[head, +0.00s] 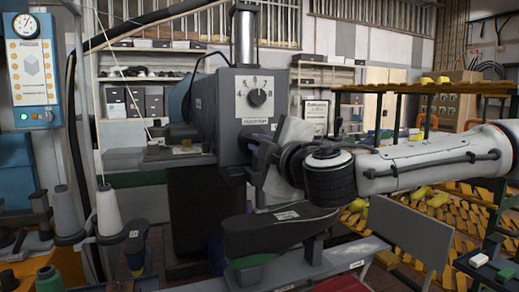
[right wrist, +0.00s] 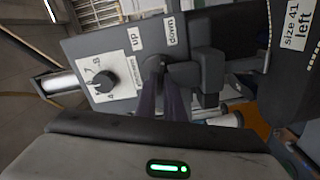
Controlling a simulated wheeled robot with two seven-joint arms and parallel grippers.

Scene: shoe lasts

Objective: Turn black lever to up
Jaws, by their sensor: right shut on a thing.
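The grey machine head (head: 228,125) stands in the middle of the head view, with a dial plate above a small label. The black lever (head: 256,146) sits on its front, low down, largely hidden by my right gripper (head: 262,165). In the right wrist view the lever's dark pivot (right wrist: 156,66) is beneath the "up" and "down" labels, with "up" on the left and "down" on the right. My right gripper's dark fingers (right wrist: 166,97) are shut on the lever. How far the lever is turned is hard to tell. My left gripper is out of view.
A black knob (head: 258,97) is on the dial plate. A dark shoe last (head: 275,230) is below my right arm. Racks with yellow lasts (head: 420,196) are at right. A grey panel (head: 410,232) stands low at right.

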